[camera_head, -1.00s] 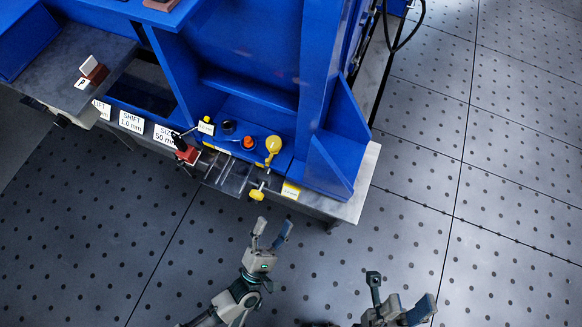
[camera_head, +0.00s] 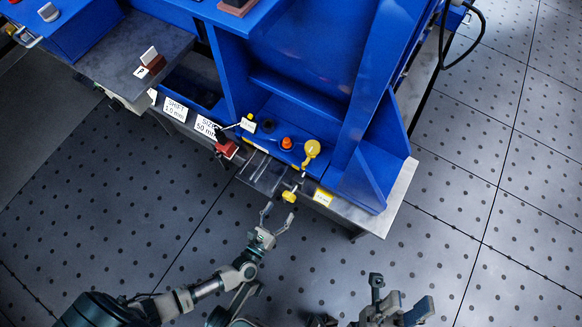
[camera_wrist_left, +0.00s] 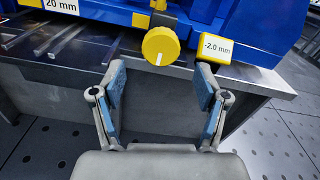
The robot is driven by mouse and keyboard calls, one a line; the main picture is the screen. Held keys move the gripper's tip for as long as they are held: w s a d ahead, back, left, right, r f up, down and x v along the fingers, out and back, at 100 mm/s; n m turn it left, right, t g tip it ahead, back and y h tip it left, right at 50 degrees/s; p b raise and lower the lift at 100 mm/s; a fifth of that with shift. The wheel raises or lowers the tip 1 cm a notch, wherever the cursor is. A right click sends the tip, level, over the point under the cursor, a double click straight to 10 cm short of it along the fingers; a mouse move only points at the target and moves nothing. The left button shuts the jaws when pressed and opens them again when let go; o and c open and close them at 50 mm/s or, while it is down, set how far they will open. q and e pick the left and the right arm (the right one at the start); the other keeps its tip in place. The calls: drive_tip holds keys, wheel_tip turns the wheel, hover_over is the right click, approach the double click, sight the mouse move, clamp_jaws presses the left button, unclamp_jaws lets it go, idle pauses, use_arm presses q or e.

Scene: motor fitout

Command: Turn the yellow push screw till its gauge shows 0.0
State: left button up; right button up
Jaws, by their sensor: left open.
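The yellow push screw (camera_head: 289,196) sticks out from the front edge of the blue machine. In the left wrist view its round knob (camera_wrist_left: 161,46) shows a white mark pointing down. Its gauge (camera_wrist_left: 217,48), a label on a yellow block right of the knob, reads -2.0 mm; the gauge also shows in the head view (camera_head: 323,197). My left gripper (camera_head: 277,214) is open, in front of and a little below the knob. In the left wrist view its blue-padded fingers (camera_wrist_left: 160,94) stand apart below the knob, with nothing between them. My right gripper (camera_head: 398,301) is low in the head view, away from the machine.
The blue machine (camera_head: 300,101) carries a yellow lever (camera_head: 311,150), an orange button (camera_head: 286,143) and a red-based clamp (camera_head: 228,149) beside the screw. Labels reading SHIFT (camera_head: 175,109) and SIZE (camera_head: 207,126) line the front. The perforated floor (camera_head: 490,190) is clear.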

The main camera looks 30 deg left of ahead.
sight(288, 200)
use_arm(q)
drive_tip(key=w, duration=0.6)
drive_tip(key=shift+d+b, duration=0.15)
drive_tip(key=shift+b, duration=0.25)
drive_tip(key=shift+w, duration=0.4)
drive_tip(key=c, duration=1.2)
